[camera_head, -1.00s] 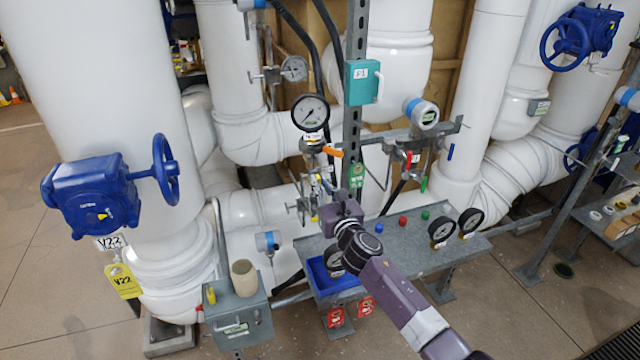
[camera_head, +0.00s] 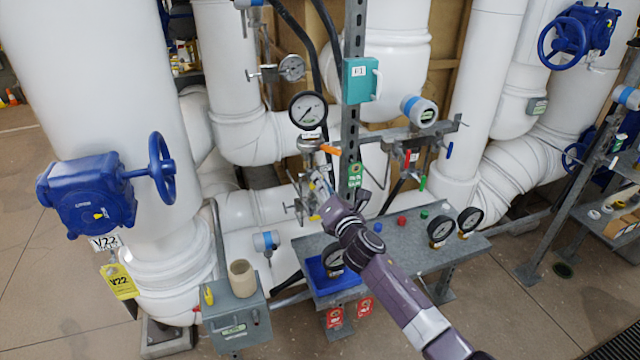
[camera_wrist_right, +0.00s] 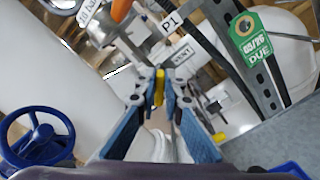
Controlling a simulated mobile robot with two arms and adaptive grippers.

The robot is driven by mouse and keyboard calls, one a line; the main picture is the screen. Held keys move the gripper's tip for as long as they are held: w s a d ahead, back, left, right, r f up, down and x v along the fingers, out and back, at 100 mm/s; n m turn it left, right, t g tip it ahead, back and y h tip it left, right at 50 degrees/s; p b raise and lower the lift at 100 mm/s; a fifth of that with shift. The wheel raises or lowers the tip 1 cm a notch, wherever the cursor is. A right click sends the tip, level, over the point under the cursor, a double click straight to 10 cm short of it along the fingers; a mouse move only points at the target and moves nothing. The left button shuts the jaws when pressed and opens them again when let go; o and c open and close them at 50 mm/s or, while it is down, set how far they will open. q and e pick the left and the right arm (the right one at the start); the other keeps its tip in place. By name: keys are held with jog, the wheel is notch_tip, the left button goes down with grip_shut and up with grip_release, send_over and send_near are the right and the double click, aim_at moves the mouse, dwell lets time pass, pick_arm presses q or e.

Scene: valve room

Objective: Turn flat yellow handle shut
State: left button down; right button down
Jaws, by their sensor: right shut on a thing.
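The flat yellow handle (camera_wrist_right: 159,88) shows edge-on in the right wrist view, between the fingertips of my right gripper (camera_wrist_right: 159,90). The two blue-padded fingers are closed on it from both sides. In the head view my right gripper (camera_head: 324,188) reaches up to the small valve assembly below the pressure gauge; the yellow handle is too small and covered there to make out. An orange handle (camera_head: 330,150) sits just above the gripper, and it also shows at the top of the wrist view (camera_wrist_right: 121,10). My left gripper is not in view.
A grey shelf (camera_head: 397,250) with gauges and coloured knobs lies below my right arm. A grey post with a green tag (camera_head: 355,174) stands close right of the gripper. A blue handwheel valve (camera_head: 95,194) is at the left. White pipes surround the work spot.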

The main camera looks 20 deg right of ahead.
jog(key=shift+d+f+m+b, duration=0.1)
jog(key=shift+f+m+b, duration=0.1)
jog(key=shift+m, duration=1.35)
jog(key=shift+f+m+b, duration=0.15)
jog(key=shift+m+b, duration=0.05)
jog(key=shift+m, duration=1.3)
jog(key=shift+d+f+m+b, duration=0.1)
jog(key=shift+f+m+b, duration=0.1)
jog(key=shift+m, duration=1.35)
jog(key=c, duration=2)
grip_release()
jog(key=shift+c, duration=0.2)
jog(key=shift+r, duration=0.1)
jog(key=s, duration=1.2)
jog(key=shift+d, duration=0.2)
